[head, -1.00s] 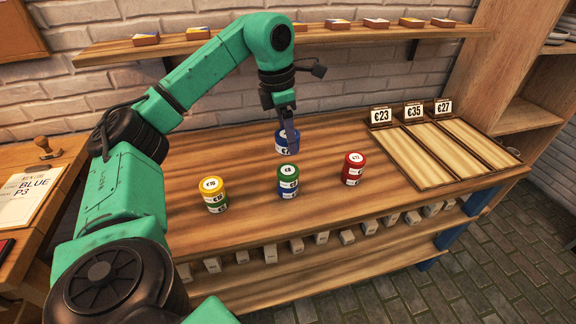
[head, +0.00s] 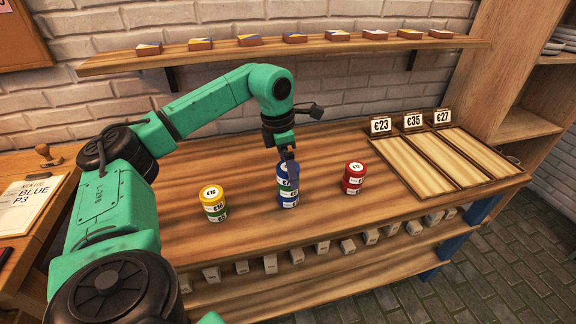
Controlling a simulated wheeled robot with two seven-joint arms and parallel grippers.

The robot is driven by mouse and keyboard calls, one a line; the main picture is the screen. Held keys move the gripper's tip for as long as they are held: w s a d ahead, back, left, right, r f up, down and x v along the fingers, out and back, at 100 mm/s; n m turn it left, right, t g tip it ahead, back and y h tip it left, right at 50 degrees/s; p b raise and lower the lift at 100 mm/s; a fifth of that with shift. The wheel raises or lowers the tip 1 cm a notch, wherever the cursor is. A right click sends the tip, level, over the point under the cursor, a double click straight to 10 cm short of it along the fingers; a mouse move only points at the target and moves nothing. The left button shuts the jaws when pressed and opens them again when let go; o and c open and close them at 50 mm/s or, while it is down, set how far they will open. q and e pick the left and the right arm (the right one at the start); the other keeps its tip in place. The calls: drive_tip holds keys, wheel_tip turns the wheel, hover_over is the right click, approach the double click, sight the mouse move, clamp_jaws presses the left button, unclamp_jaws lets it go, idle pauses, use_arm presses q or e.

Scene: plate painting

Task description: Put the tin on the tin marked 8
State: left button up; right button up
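My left gripper (head: 289,160) points down at the middle stack, with its fingers on the upper blue tin (head: 283,171). It appears shut on this tin. The upper blue tin is directly above the green tin (head: 288,189), whose top was marked 8 in the earlier picture and is now covered. No clear gap shows between them. Another blue tin (head: 289,201) is at the bottom of the stack. My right gripper is not in view.
A yellow-topped stack (head: 213,199) stands to the left and a red stack (head: 353,178) to the right. Price-marked wooden trays (head: 443,165) lie at the right of the table. The table front (head: 330,210) has free room.

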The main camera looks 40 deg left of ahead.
sight(281, 167)
use_arm(q)
wheel_tip(281, 167, up, 12)
drive_tip(key=s+a+p, duration=0.1)
drive_tip(key=shift+s, duration=0.25)
idle(0.4)
